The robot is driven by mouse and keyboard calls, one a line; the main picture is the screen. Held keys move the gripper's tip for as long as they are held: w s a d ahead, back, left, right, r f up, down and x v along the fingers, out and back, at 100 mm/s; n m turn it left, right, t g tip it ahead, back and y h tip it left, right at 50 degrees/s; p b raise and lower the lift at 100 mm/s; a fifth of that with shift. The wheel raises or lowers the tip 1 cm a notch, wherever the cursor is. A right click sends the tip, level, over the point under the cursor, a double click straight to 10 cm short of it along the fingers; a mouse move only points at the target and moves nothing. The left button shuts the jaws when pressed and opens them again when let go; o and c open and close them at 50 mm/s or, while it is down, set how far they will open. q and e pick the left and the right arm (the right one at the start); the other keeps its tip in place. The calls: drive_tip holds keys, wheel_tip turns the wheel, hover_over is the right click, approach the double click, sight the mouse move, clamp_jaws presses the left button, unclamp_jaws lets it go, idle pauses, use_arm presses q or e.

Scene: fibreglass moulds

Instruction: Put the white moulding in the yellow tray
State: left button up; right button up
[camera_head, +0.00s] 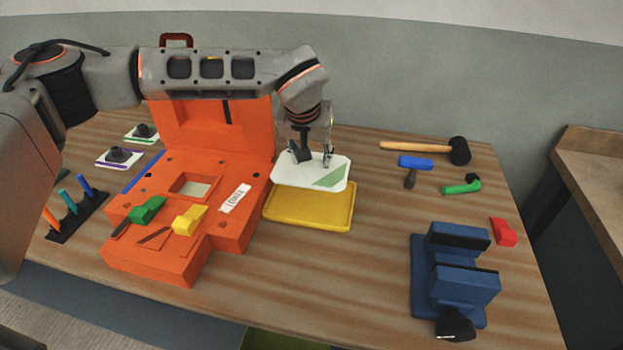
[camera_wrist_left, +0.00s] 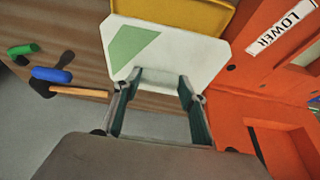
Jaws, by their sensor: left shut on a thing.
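The white moulding (camera_head: 298,172) is a flat white plate with rounded corners and a green patch at one corner. My left gripper (camera_head: 313,158) is shut on its edge, and the plate hangs close over the back part of the yellow tray (camera_head: 310,212). The front of the tray shows bare. In the left wrist view, the moulding (camera_wrist_left: 190,60) lies beyond the fingertips (camera_wrist_left: 160,78), with the yellow tray (camera_wrist_left: 200,12) behind it. I cannot tell whether the moulding touches the tray. My right gripper is not in view.
An orange mould (camera_head: 165,250) with green and yellow clamps and a "LOWER" label (camera_head: 235,198) stands left of the tray. A black-headed mallet (camera_head: 459,151), a blue hammer (camera_head: 415,163) and a blue vise (camera_head: 465,285) are at the right. Bare table lies between tray and vise.

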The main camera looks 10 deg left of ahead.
sight(310, 171)
use_arm(q)
drive_tip(key=shift+f, duration=3.45)
drive_tip(key=shift+f, duration=0.2)
drive_tip(key=o, duration=1.2)
drive_tip(key=shift+o, duration=0.2)
drive_tip(key=shift+s+r, duration=0.1)
drive_tip(key=shift+r, duration=0.5)
drive_tip(key=v, duration=1.1)
drive_tip(key=shift+s+b, duration=0.15)
drive_tip(key=shift+b, duration=0.15)
